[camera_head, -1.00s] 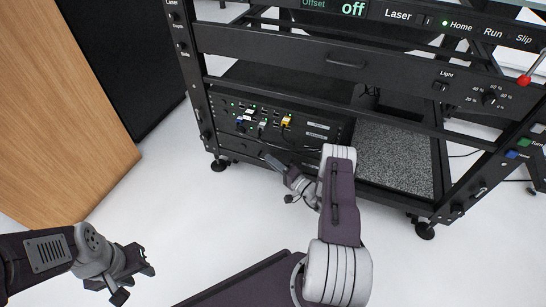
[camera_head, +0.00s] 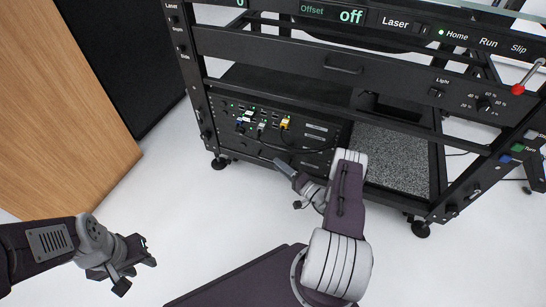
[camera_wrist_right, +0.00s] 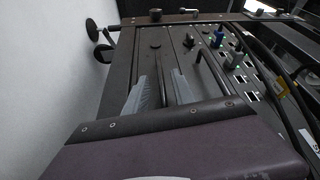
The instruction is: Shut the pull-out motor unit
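The motor unit appears to be the black box (camera_head: 318,128) in the lower left bay of the rack, with plugs and cables on its panel. How far it sticks out is hard to tell. My right gripper (camera_head: 284,167) is in front of its lower front edge. In the right wrist view its two grey fingers (camera_wrist_right: 163,90) are apart with nothing between them, over a dark slotted panel (camera_wrist_right: 165,50) beside the plugs. Contact cannot be told. My left gripper (camera_head: 146,253) hangs over the floor at lower left, away from the rack; its finger gap is unclear.
The rack frame (camera_head: 430,185) surrounds the unit, with a grey speckled plate (camera_head: 395,160) in the right bay. A handled drawer front (camera_head: 345,68) and a red-knobbed lever (camera_head: 518,89) are above. A wooden panel (camera_head: 60,110) stands left. White floor is clear in front.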

